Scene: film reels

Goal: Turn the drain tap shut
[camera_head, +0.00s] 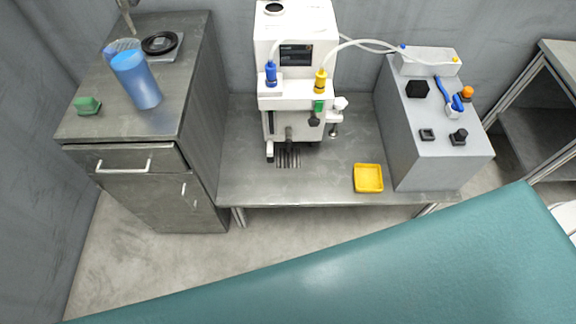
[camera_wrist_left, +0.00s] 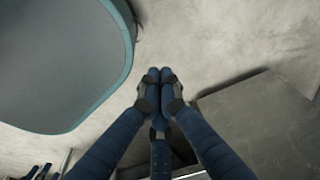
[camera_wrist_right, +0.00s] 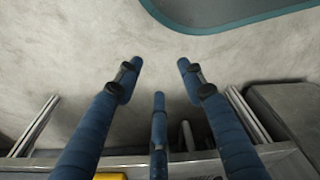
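A white machine (camera_head: 292,50) stands on the low metal table in the head view. Small fittings show on its front: a tap with a green handle (camera_head: 319,106), a dark spout-like part (camera_head: 289,138) above a slotted drain (camera_head: 288,158), and a white and silver fitting (camera_head: 337,118) on the right side. I cannot tell for sure which is the drain tap or how far it is turned. My left gripper (camera_wrist_left: 160,76) has its fingertips together with nothing visible between them. My right gripper (camera_wrist_right: 160,64) is open and empty above the floor. Neither gripper shows in the head view.
A metal cabinet (camera_head: 128,203) on the left holds a blue cup (camera_head: 135,80), a green block (camera_head: 87,105) and a black-ringed scale (camera_head: 160,43). A yellow tray (camera_head: 368,178) lies on the low table (camera_head: 250,183). A grey box (camera_head: 435,140) with knobs stands right; tubes run to the machine.

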